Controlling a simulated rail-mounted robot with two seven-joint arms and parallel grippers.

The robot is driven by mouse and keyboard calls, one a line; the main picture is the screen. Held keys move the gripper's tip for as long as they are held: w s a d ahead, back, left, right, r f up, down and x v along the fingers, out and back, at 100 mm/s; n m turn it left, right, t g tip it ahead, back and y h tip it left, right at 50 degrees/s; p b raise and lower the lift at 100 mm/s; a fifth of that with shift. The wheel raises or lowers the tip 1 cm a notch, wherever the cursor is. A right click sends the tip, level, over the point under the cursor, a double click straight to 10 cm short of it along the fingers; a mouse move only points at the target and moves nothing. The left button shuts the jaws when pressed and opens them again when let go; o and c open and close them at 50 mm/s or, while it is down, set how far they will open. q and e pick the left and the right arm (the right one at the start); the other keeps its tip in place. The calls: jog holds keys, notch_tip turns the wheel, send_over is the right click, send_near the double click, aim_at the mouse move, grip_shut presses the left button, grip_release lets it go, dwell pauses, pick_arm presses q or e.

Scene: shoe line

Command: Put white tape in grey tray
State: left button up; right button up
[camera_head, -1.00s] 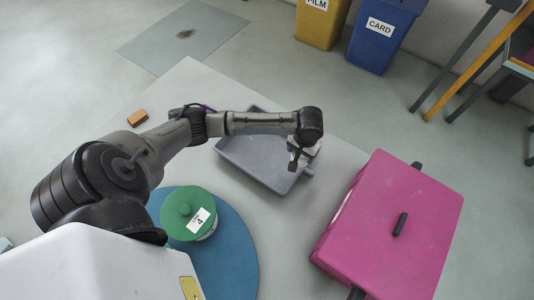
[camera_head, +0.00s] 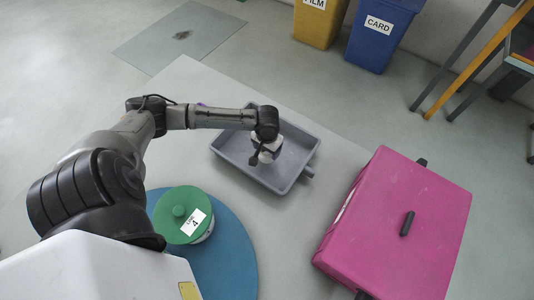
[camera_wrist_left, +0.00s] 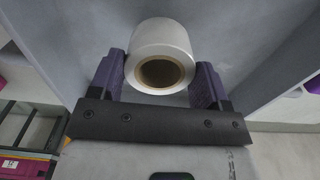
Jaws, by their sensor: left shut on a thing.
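The roll of white tape (camera_wrist_left: 160,36) is between the purple fingers of my left gripper (camera_wrist_left: 160,78) in the left wrist view, with its brown core facing the camera. My left gripper (camera_head: 266,156) is shut on it. In the head view the gripper is over the inside of the grey tray (camera_head: 236,172), and the tape is hard to make out there. The tray's grey floor and walls fill the back of the wrist view. I cannot tell whether the tape touches the tray floor. My right gripper is not in view.
A green lidded pot (camera_head: 180,211) stands on a round blue mat (camera_head: 235,262) in front of the tray. A large pink case (camera_head: 385,235) is at the right.

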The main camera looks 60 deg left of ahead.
pick_arm(q)
notch_tip(320, 180, down, 4)
jog(key=shift+r+b, duration=0.25)
jog(key=shift+b, duration=0.55)
jog(key=o, duration=0.9)
jog(key=shift+f, duration=0.1)
jog(key=shift+o, duration=0.2)
notch_tip(320, 180, up, 12)
jog(key=p, duration=0.5)
